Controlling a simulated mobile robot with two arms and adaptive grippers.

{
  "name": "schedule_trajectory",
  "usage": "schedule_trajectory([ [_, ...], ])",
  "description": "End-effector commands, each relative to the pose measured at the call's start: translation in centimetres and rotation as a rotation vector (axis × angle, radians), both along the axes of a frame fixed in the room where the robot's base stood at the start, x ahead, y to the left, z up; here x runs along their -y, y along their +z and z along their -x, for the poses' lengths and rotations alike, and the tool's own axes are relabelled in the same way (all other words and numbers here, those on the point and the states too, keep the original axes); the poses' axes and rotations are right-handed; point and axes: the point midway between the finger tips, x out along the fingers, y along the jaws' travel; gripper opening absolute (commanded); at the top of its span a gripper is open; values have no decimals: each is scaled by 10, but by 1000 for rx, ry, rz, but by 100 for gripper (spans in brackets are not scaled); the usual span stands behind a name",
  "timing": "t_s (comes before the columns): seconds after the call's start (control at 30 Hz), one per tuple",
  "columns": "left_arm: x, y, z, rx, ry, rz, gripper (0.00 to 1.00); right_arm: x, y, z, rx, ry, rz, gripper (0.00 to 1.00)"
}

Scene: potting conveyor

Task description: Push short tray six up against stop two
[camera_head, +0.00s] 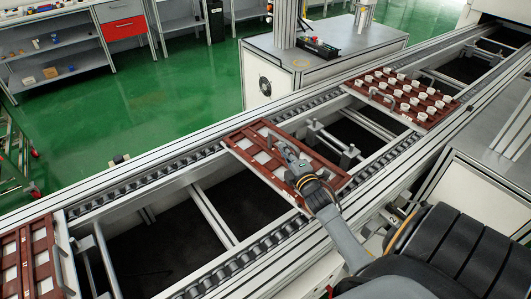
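A reddish-brown tray with pale square inserts (246,148) lies across the conveyor rails in the middle of the view. My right gripper (286,158) reaches over this tray from the lower right, at its grey handle. The fingertips blend with the handle, so I cannot tell whether they are closed on it. A metal crossbar mechanism (335,142), possibly a stop, sits between the rails just right of the tray. A small mark like a 2 (392,219) shows on the near rail side. No tray number is readable. My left gripper is out of view.
Another brown tray filled with white pots (436,121) sits farther right on the conveyor. A third brown tray (38,230) is cut off at the left edge. The conveyor rail (150,180) is free between the left and middle trays. A grey workstation (260,80) stands behind.

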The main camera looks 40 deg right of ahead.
Motion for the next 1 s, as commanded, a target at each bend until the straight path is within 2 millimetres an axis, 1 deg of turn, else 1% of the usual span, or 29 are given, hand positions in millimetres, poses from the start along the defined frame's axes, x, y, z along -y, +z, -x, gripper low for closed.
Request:
schedule_trajectory([
  [0.03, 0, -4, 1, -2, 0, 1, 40, 17, -2, 1, -4, -2, 8, 0],
  [0.3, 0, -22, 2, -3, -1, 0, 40, 91, -3, 5, -3, -2, 6, 0],
  [0.4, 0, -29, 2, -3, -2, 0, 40, 114, -3, 6, -3, -2, 5, 0],
  [0.5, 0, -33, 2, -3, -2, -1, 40, 129, -2, 7, -3, -3, 2, 0],
  [0.63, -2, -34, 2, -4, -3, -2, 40, 137, -1, 8, -2, -4, -1, 0],
  [1.0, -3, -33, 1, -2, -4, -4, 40, 137, 0, 8, -2, -4, -2, 0],
])
